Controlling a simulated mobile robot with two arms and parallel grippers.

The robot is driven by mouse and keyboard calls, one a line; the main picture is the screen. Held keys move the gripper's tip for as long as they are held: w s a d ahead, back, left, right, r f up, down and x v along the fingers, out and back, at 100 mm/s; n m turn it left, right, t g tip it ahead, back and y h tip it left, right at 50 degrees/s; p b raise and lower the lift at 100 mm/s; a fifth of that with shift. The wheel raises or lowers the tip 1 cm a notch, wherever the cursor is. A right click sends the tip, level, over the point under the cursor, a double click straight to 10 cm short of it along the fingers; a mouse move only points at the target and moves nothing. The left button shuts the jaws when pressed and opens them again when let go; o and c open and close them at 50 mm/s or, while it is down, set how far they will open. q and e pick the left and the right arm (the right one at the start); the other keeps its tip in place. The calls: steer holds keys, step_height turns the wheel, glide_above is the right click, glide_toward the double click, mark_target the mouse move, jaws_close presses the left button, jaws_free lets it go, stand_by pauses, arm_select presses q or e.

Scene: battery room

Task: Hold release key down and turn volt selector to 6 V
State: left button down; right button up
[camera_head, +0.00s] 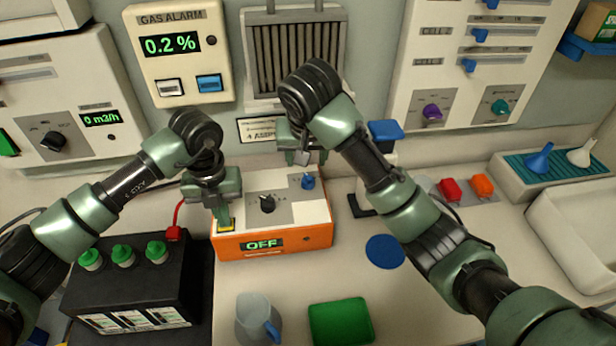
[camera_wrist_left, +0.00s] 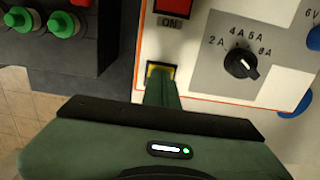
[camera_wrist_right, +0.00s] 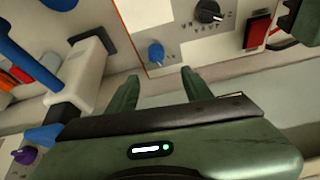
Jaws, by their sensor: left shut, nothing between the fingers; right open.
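The charger (camera_head: 283,238) is an orange box with a pale top, and its front display reads OFF. The release key (camera_head: 226,226) sits at its left end in a yellow frame, which also shows in the left wrist view (camera_wrist_left: 153,70). My left gripper (camera_head: 224,217) is shut and empty, its tips down on the key and hiding most of it; key depth cannot be told. The blue volt selector (camera_head: 308,181) is at the box's back right, also in the right wrist view (camera_wrist_right: 155,53). My right gripper (camera_wrist_right: 160,86) is open and empty, behind and apart from that knob.
A black amp knob (camera_head: 267,204) stands on the charger top between key and volt selector. A black battery (camera_head: 140,275) with green caps is at left.

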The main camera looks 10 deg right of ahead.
mark_target(309, 178)
steer(key=x, duration=1)
steer(key=shift+s+d+f, duration=0.2)
steer(key=shift+d+f, duration=0.1)
steer(key=shift+f, duration=0.25)
jaws_close()
steer(key=shift+n, duration=0.4)
steer(key=shift+d+n+g+y, duration=0.15)
steer(key=shift+n+y, duration=0.4)
steer(key=shift+n, duration=0.7)
steer(key=shift+n+g+y, duration=0.15)
steer(key=shift+n+y, duration=0.4)
steer(key=shift+n, duration=0.7)
steer(key=shift+r, duration=0.1)
